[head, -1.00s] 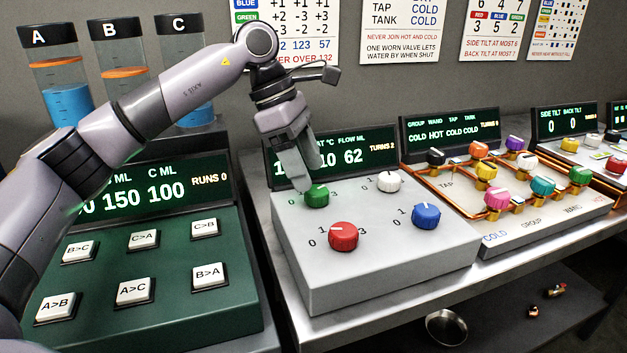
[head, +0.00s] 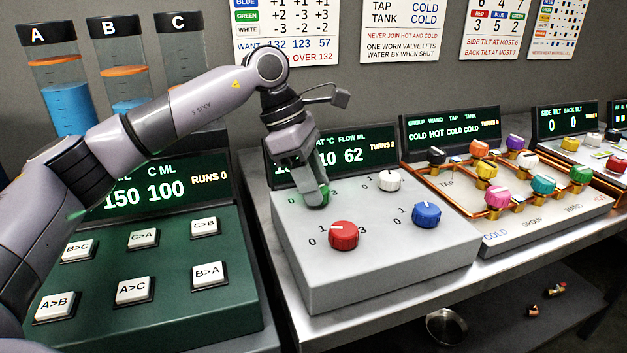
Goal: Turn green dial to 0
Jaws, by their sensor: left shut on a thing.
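The green dial (head: 326,192) sits at the back left of the light grey dial box, mostly hidden behind my gripper's fingers. My left gripper (head: 317,195) points down over the green dial and is shut on it. My right gripper is not in view.
The red dial (head: 343,236), blue dial (head: 426,215) and white dial (head: 388,180) stand close by on the same box. A green button panel (head: 140,265) lies to the left under my arm. A valve panel (head: 520,220) stands to the right.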

